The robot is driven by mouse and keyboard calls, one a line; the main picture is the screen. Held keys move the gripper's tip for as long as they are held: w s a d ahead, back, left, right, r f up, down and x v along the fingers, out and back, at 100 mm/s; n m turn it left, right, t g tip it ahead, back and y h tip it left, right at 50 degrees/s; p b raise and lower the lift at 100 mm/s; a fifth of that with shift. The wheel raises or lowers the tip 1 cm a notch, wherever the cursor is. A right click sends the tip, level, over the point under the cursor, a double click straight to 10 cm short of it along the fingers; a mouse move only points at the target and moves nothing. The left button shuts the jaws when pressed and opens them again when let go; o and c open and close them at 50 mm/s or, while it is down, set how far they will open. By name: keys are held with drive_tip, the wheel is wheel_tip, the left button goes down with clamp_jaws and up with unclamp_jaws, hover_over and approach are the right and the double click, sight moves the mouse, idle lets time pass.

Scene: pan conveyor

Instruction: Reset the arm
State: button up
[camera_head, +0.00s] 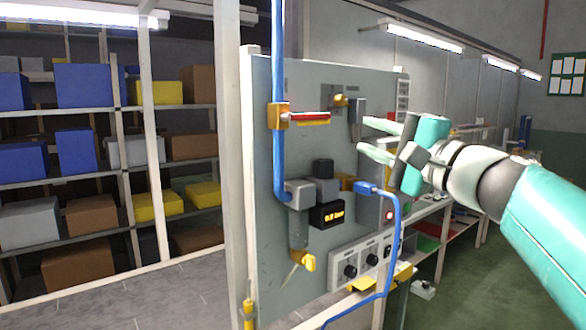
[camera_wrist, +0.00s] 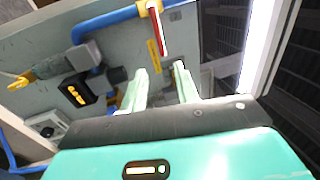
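My gripper (camera_head: 363,135) is in front of the right part of a grey upright panel (camera_head: 285,110). Its two pale green fingers point left toward the panel and stand apart, with nothing between them. In the wrist view my gripper (camera_wrist: 160,68) also shows a clear gap between the fingers. My arm reaches in from the right edge of the head view. A red-handled valve (camera_head: 308,118) on a blue pipe (camera_head: 277,60) is left of the fingertips. It also shows in the wrist view (camera_wrist: 157,30), above the fingers.
The panel carries a black box with a yellow display (camera_head: 327,214), a blue connector with hose (camera_head: 372,188), a yellow-tipped fitting (camera_head: 307,262) and a white knob box (camera_head: 350,270). Shelves with boxes (camera_head: 78,150) stand at left. Open green floor (camera_head: 460,275) lies at right.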

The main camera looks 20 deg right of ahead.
drive_tip(key=s+a+f+n+g, duration=0.2)
drive_tip(key=a+f+g, duration=0.15)
drive_tip(key=f, duration=0.35)
drive_tip(key=s+a+f+n+g+h, duration=0.1)
drive_tip(key=a+f+n+g, duration=0.15)
drive_tip(key=a+f, duration=0.35)
drive_tip(key=s+a+f+n+g, duration=0.2)
drive_tip(key=a+f+n+g, duration=0.1)
drive_tip(key=f, duration=0.6)
drive_tip(key=s+f+n+g+h, duration=0.2)
drive_tip(key=s+f, duration=0.3)
drive_tip(key=f, duration=0.3)
drive_tip(key=s+d+f+n+g+h, duration=0.1)
drive_tip(key=s+f+n+h, duration=0.3)
drive_tip(key=f, duration=0.4)
drive_tip(key=shift+s+f+g+h, duration=0.3)
drive_tip(key=shift+s+f+g, duration=0.15)
drive_tip(key=shift+g, duration=0.15)
